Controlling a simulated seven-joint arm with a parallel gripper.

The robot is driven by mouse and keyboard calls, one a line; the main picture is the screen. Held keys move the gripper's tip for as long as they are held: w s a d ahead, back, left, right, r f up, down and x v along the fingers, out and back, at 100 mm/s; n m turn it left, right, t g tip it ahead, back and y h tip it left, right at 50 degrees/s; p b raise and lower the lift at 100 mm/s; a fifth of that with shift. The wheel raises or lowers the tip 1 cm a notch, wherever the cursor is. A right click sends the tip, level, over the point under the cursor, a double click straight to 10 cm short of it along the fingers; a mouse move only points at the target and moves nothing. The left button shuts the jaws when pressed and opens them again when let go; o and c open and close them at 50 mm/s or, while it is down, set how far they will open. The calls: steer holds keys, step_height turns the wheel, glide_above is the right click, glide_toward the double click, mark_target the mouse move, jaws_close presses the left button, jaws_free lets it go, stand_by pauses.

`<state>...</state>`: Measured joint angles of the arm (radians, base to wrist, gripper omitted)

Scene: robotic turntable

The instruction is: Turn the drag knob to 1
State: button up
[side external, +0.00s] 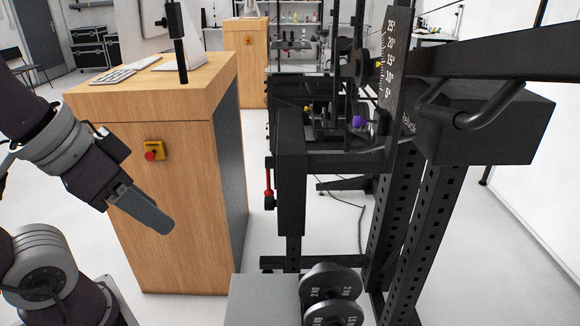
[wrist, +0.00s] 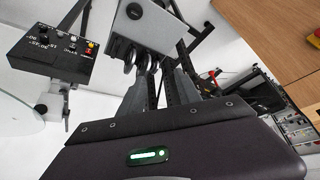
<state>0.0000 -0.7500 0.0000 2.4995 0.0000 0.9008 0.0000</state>
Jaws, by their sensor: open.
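A black control box (wrist: 52,42) is at the upper left of the wrist view, with upside-down white lettering and small red and yellow controls (wrist: 90,47) near its right end. The lettering is too small to read surely, so I cannot tell which control is the drag knob or where it points. My gripper (side external: 153,218) is at the left in the side view, in front of the wooden cabinet and angled down to the right. Its jaws are open with nothing between them, and it is well apart from the control box.
The wooden cabinet (side external: 165,225) has a red button on a yellow plate (side external: 154,151). A black rack with perforated posts (side external: 425,240) fills the right. Dumbbells (side external: 330,282) sit low in front. Open floor (side external: 60,220) shows at the left.

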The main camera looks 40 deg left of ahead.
steer(key=shift+o, duration=1.2)
step_height(320, 180, up, 4)
steer(key=shift+f, duration=0.1)
steer(key=w+r+n+g+h, duration=0.1)
steer(key=w+n+g+h, duration=0.2)
steer(key=w+n+h, duration=1.15)
steer(key=w+a+f+n+t+y, duration=0.1)
steer(key=w+a+n+t, duration=0.5)
steer(key=a+n, duration=0.45)
steer(key=w+a+f+n+t+y, duration=0.1)
steer(key=w+a+n+t, duration=0.3)
steer(key=w+a+n, duration=0.5)
steer(key=n, duration=0.2)
glide_toward(265, 202)
steer(key=w+f, duration=0.1)
steer(key=w, duration=0.2)
steer(key=x, duration=0.7)
steer(key=shift+d+f, duration=0.15)
steer(key=shift+d, duration=0.3)
jaws_close()
